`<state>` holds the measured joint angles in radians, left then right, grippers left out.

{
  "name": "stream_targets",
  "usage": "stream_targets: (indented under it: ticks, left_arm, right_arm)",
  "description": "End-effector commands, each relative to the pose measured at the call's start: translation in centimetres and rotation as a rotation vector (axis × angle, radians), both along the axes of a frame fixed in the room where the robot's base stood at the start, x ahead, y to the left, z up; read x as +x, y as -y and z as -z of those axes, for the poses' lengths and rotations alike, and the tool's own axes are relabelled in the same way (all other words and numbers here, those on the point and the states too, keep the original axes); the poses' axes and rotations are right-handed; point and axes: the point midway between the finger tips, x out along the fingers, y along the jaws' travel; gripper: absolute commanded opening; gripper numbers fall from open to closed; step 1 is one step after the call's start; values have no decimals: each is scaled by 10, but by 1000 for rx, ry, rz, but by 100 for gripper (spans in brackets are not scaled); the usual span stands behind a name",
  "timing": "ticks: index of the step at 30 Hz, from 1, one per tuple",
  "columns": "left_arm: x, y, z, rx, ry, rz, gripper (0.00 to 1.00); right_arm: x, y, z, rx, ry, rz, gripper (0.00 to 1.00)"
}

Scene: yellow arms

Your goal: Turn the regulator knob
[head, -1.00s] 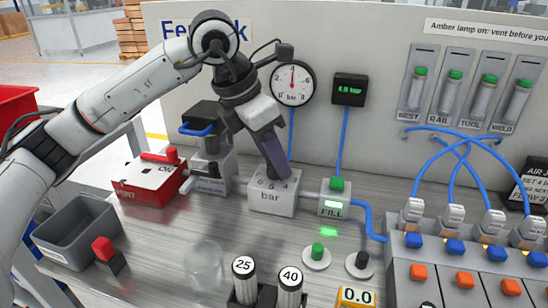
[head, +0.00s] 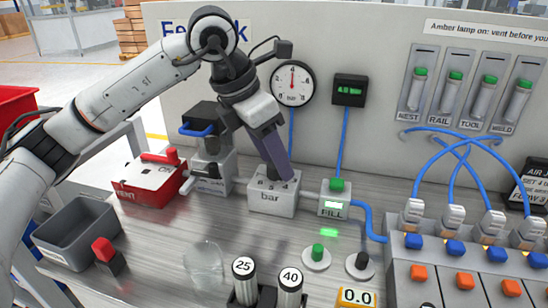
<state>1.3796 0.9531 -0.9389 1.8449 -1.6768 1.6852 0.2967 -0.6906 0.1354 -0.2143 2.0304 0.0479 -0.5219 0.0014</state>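The regulator is a pale block (head: 272,202) marked "bar", with numbers along its top edge. It stands on the metal bench below the dial gauge. Its dark knob (head: 271,174) sits on top and is mostly hidden by my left gripper (head: 279,172). The fingers of that gripper point down and right, with their tips at the knob. They are seen nearly side-on, so I cannot tell whether they are closed on it. The dial gauge (head: 292,84) has its red needle pointing about straight up. The green display (head: 350,90) reads about 4.0 bar. My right gripper is not in view.
A red VENT box (head: 150,183) and a grey valve unit stand left of the regulator, a FILL block (head: 334,205) right of it. A grey bin (head: 75,235), clear cup (head: 203,263) and weights marked 25 and 40 are in front. Blue hoses and connectors crowd the right.

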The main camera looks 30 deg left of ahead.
Motion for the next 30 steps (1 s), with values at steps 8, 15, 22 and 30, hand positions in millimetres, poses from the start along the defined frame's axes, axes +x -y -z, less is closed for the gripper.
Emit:
stream_targets:
  ticks: [8, 15, 22, 30]
  left_arm:
    - [-16, -10, -51, -1, 5, 0, 48]
    - [-28, -17, -83, 0, 3, -2, 48]
    - [-32, -19, -89, -1, 1, 0, 48]
    - [-32, -19, -89, 0, 1, 0, 48]
  right_arm:
    - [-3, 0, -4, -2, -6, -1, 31]
    - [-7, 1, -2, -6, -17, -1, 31]
    - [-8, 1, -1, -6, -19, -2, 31]
    - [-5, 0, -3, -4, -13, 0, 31]
